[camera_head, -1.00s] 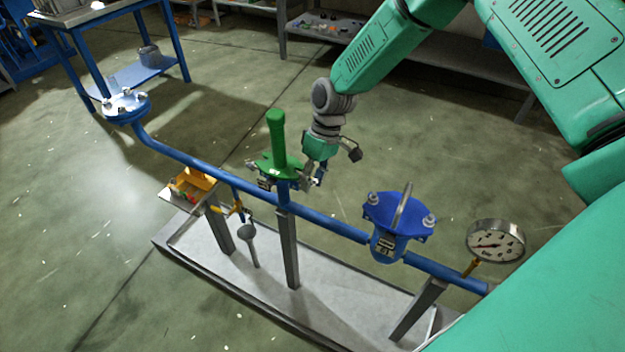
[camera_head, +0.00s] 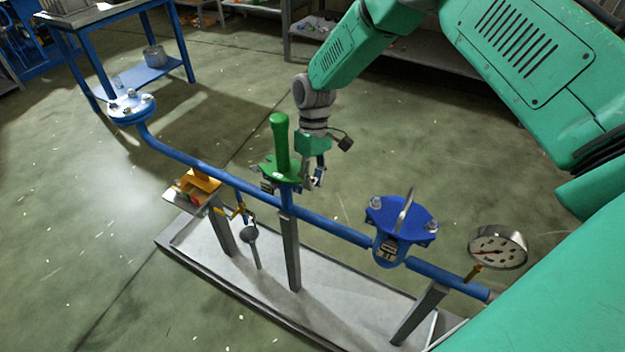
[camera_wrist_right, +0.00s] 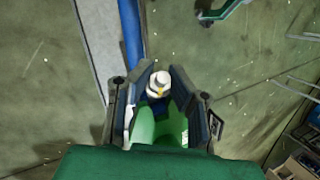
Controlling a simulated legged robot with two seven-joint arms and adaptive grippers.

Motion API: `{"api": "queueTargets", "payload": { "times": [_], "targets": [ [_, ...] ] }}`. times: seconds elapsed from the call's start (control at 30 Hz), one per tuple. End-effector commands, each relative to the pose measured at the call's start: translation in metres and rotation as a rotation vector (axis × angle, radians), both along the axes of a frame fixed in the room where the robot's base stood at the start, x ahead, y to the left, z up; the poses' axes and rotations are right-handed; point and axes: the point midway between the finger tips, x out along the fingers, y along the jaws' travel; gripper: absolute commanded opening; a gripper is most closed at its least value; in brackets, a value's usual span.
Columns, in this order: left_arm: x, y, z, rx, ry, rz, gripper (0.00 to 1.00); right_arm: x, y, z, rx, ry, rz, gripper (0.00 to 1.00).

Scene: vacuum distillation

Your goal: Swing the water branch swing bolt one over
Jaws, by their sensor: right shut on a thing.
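My right gripper (camera_head: 313,181) is at the right side of a green cover (camera_head: 271,168) with an upright green handle (camera_head: 280,134), on top of a short fitting of the blue pipe. In the right wrist view my right gripper (camera_wrist_right: 161,75) is shut on a small bolt with a pale round nut (camera_wrist_right: 158,83), which sits between the two fingers. The bolt is largely hidden by the fingers in the head view. Another metal bolt (camera_head: 267,188) shows at the left side of the green cover. My left gripper is not in view.
The blue pipe (camera_head: 330,228) runs over a grey tray (camera_head: 190,262). It carries a blue cover (camera_head: 385,212) with bolts and a gauge (camera_head: 497,247) at right. A blue flange (camera_head: 130,108) is at the far left end.

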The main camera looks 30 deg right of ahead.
Motion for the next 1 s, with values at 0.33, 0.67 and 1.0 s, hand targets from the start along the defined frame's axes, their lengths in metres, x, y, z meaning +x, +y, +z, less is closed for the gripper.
{"api": "queueTargets", "payload": {
  "times": [0.33, 0.67, 1.0],
  "targets": [
    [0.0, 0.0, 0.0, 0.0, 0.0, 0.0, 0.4, 0.0, -0.002, 0.0, -0.004, 0.0, 0.001, 0.29],
    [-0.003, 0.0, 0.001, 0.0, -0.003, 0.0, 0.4, 0.011, -0.008, 0.03, -0.004, -0.004, 0.0, 0.29],
    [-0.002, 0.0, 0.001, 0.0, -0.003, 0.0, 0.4, 0.032, -0.022, 0.093, -0.003, -0.003, -0.001, 0.29]
  ]
}}
